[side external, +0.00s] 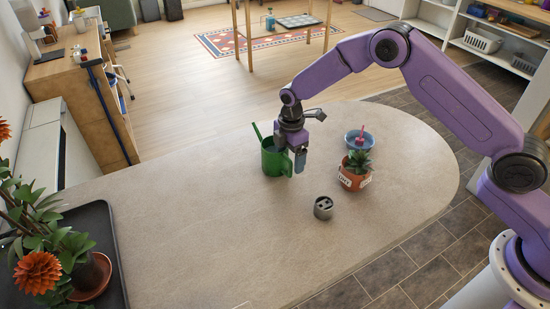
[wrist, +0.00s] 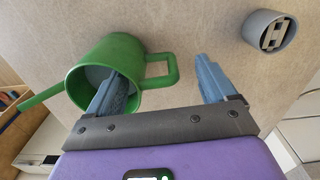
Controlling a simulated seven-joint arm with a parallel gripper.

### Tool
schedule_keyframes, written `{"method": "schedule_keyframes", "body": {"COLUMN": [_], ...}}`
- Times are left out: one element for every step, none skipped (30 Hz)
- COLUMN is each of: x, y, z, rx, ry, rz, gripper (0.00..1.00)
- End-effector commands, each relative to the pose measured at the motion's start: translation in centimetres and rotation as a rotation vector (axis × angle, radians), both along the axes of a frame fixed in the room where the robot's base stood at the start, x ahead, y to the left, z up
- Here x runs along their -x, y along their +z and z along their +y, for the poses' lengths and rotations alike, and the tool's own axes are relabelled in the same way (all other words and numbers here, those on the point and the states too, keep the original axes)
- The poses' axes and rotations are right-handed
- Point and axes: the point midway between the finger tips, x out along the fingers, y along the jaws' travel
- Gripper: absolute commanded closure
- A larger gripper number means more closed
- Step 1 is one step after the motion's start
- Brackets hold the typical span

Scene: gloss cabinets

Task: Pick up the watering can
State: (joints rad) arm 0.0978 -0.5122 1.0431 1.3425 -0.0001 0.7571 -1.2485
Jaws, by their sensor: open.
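A green watering can (side external: 275,158) stands upright on the grey counter, with its thin spout up to the left and its handle on the right. In the wrist view the watering can (wrist: 117,52) is at the upper left, its handle pointing right. My gripper (wrist: 163,80) is open above the can. In the wrist view its left finger overlaps the can's opening and its right finger is beyond the handle, so the handle lies between them in the picture. In the side view my gripper (side external: 301,160) is at the can's handle side. I cannot tell whether the fingers touch the can.
A small grey cylinder (side external: 323,208) stands in front of the can, and it also shows in the wrist view (wrist: 269,31). A potted succulent (side external: 355,177) and a blue bowl (side external: 361,141) are to the right. A dark tray (side external: 107,250) with a flowering plant is at left. The counter's middle (side external: 200,200) is clear.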

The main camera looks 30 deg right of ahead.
Motion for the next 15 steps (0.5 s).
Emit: {"method": "schedule_keyframes", "body": {"x": [0.0,0.0,0.0,0.0,-0.1,-0.1,-0.1,-0.1,-0.2,-0.2,-0.3,-0.3,-0.3,-0.3,-0.3], "y": [-0.2,-0.4,-0.5,-0.7,-1.0,-1.3,-1.7,-2.2,-2.7,-3.1,-3.5,-4.0,-4.4,-4.7,-5.0], "z": [0.0,0.0,0.1,0.1,0.1,0.3,0.3,0.4,0.5,0.6,0.7,0.7,0.7,0.7,0.7], "rx": [0.0,0.0,0.0,0.0,0.0,0.0,0.0,0.001,0.0,0.001,0.0,0.0,0.0,0.0,0.0], "ry": [0.0,0.0,0.0,0.0,0.0,0.001,0.001,0.001,0.001,0.001,0.001,0.001,0.0,0.0,0.0], "rz": [-0.001,-0.001,-0.001,-0.001,0.0,0.0,0.0,0.002,0.001,0.001,0.001,0.001,0.0,0.0,0.001], "gripper": [0.15,0.15,0.15,0.15,0.15,0.15,0.15,0.15,0.15,0.15,0.15,0.15,0.15,0.15,0.15]}}
